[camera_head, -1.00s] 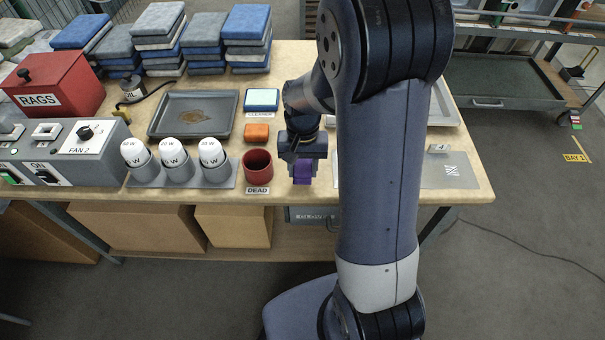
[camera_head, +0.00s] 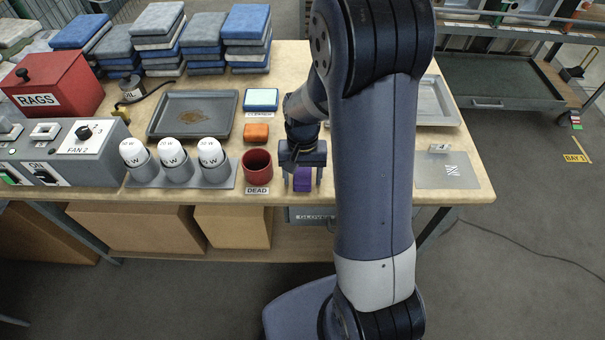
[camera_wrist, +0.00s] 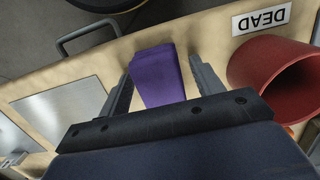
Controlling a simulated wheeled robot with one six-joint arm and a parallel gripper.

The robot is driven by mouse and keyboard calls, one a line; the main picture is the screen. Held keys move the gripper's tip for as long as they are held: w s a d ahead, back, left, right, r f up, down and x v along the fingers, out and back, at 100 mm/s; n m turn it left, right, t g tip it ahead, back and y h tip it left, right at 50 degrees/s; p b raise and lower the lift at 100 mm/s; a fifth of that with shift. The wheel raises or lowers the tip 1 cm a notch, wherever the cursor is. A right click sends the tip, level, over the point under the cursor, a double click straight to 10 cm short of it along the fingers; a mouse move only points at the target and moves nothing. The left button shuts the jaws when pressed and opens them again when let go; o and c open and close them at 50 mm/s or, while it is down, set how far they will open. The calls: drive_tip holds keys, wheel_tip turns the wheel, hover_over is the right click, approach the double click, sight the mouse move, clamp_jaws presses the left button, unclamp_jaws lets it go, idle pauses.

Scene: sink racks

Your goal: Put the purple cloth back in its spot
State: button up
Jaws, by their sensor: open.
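The purple cloth (camera_head: 302,181) is a small folded block at the front edge of the table, right of the red DEAD cup. In the wrist view the purple cloth (camera_wrist: 157,76) lies between the two fingers of my gripper (camera_wrist: 162,66), with a gap visible on the right side. My gripper (camera_head: 302,178) is open, pointing down, with a finger on each side of the cloth. My arm hides the table to the right of it in the head view.
The red DEAD cup (camera_head: 257,167) stands close to the left of my gripper. An orange block (camera_head: 256,132) and a blue-white pad (camera_head: 261,99) lie behind it. White-topped canisters (camera_head: 174,157) stand further left. A thin grey plate (camera_head: 450,171) lies on the right.

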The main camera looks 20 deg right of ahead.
sight(303, 169)
drive_tip(key=shift+r, duration=0.1)
wheel_tip(303, 169, up, 12)
drive_tip(key=w+p, duration=0.1)
drive_tip(key=shift+d+p, duration=0.15)
drive_tip(key=shift+p, duration=0.25)
drive_tip(key=shift+d, duration=0.1)
idle(0.6)
